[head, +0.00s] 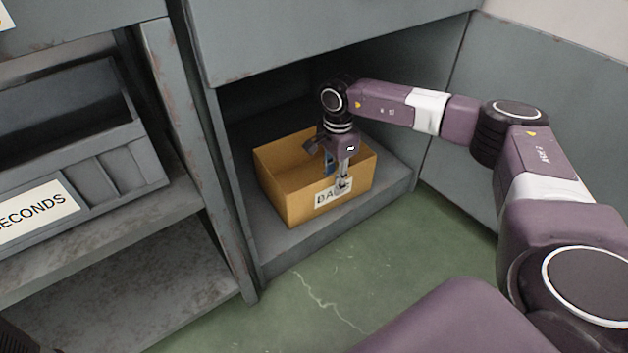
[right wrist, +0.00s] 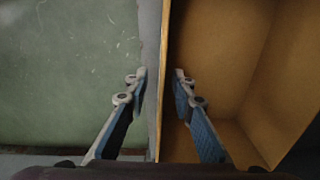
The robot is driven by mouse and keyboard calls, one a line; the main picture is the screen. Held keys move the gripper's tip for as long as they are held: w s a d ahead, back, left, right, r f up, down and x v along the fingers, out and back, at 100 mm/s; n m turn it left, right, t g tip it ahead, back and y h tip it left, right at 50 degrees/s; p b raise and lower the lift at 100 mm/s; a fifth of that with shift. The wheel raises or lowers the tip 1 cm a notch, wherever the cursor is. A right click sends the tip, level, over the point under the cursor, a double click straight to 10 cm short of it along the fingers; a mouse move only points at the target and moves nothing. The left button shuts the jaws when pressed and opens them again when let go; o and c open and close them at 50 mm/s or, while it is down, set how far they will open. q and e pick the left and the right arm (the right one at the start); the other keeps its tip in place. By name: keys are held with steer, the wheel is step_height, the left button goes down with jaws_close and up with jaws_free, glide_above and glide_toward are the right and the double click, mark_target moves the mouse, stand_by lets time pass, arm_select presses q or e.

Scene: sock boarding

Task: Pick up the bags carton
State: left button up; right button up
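The bags carton (head: 293,206) is an open, empty-looking tan box on the bottom shelf of the grey cabinet. Its front label reads "BA", the rest hidden behind my right gripper (head: 337,182). That gripper points down at the carton's front wall. In the right wrist view, the fingers of my right gripper (right wrist: 160,76) are apart, one over the carton's inside (right wrist: 225,60) and one outside it. The edge of the wall runs between them, with gaps showing on both sides. My left gripper is not in view.
The cabinet shelf (head: 394,195) has a low front edge and a grey upper panel (head: 330,35) above the opening. A grey bin (head: 110,175) labelled "SECONDS" stands on the left rack. The green floor (head: 400,260) in front is clear.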

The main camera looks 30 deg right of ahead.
step_height(320, 180, down, 4)
steer(key=b, duration=0.3)
steer(key=shift+w, duration=0.1)
jaws_close()
steer(key=shift+r, duration=0.15)
